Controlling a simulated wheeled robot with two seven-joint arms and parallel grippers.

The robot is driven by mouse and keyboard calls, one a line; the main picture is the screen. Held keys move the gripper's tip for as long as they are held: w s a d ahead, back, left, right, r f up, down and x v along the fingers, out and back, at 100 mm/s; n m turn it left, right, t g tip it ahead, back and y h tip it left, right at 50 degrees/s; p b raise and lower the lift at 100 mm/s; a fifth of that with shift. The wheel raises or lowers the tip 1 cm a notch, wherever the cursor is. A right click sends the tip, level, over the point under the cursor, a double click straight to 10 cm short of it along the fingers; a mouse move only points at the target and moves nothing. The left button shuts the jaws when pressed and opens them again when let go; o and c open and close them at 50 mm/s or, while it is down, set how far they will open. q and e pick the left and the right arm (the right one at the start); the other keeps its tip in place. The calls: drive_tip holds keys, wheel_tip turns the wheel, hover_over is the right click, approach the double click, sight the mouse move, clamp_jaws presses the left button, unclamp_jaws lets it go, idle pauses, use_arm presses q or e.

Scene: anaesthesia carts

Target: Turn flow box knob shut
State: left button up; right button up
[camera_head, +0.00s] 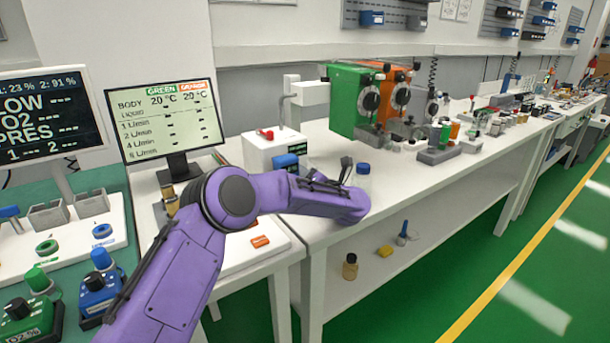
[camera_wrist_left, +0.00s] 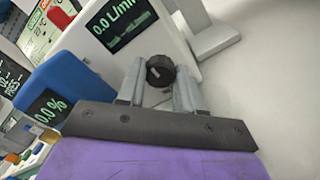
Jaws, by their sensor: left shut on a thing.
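The flow box (camera_wrist_left: 140,32) is a white housing with a dark screen (camera_wrist_left: 118,24) reading 0.0 L/min in the left wrist view. Its black round knob (camera_wrist_left: 160,70) has a pale mark on its face. My left gripper (camera_wrist_left: 160,78) has one grey finger on each side of the knob and is shut on it. In the head view my purple left arm (camera_head: 250,195) reaches right across the bench, and the gripper and knob are hard to make out there. My right gripper is not in view.
A blue box (camera_wrist_left: 65,85) reading 0.0 % stands left of the flow box. In the head view, a green vaporizer (camera_head: 350,90) and an orange one stand behind the arm. A blue-capped bottle (camera_head: 362,176) stands by its end. A monitor (camera_head: 165,120) stands left.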

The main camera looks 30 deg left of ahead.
use_arm(q)
drive_tip(key=o, duration=0.8)
drive_tip(key=shift+c, duration=0.2)
drive_tip(key=shift+d, duration=0.1)
drive_tip(key=b+v, duration=0.1)
drive_tip(key=v, duration=0.9)
drive_tip(key=shift+s+d, duration=0.15)
drive_tip(key=shift+d, duration=0.05)
